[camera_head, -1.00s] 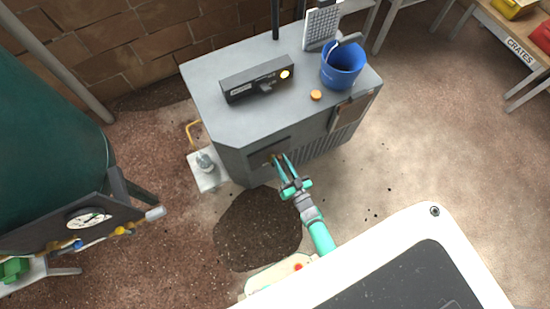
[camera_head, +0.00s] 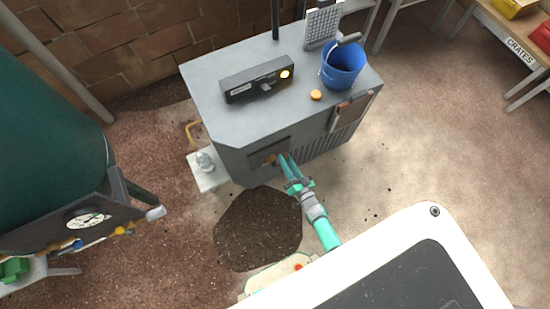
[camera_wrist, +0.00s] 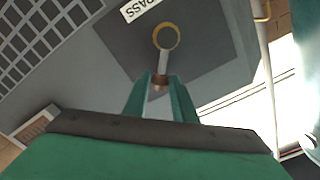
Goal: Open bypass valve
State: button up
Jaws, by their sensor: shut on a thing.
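The bypass valve is on a dark recessed panel (camera_wrist: 205,60) in the front of the grey cabinet (camera_head: 225,125). In the wrist view it shows as a brass ring (camera_wrist: 166,36) with a grey lever (camera_wrist: 163,64) running down to a brownish tip. A white label (camera_wrist: 138,8) ending in "PASS" is beside it, partly cut off. In the head view the valve (camera_head: 270,159) is a small brass spot left of my fingertips. My gripper (camera_head: 287,157) is shut on the lever's tip end, which sits between its teal fingers in the wrist view (camera_wrist: 160,88).
On the cabinet top are a black box (camera_head: 257,80) with a lit lamp, an orange button (camera_head: 316,95) and a blue bucket (camera_head: 343,66). A green tank (camera_head: 45,110) with a gauge stands left. A dark patch (camera_head: 258,228) lies on the floor beside my arm.

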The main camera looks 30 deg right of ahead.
jog(key=shift+d+f+m, duration=0.3)
jog(key=shift+f+m, duration=0.05)
jog(key=shift+m, duration=0.35)
jog(key=shift+d+f+m, duration=0.3)
jog(key=shift+f+m, duration=0.05)
jog(key=shift+m, duration=0.45)
jog(key=shift+d+f+m, duration=0.25)
jog(key=shift+f+m, duration=0.1)
jog(key=shift+m, duration=0.45)
jog(key=shift+d+f+m, duration=0.15)
jog(key=shift+f+m, duration=0.25)
jog(key=shift+m, duration=0.35)
jog(key=shift+d+f+m, duration=0.1)
jog(key=shift+f+m, duration=0.3)
jog(key=shift+m, duration=0.35)
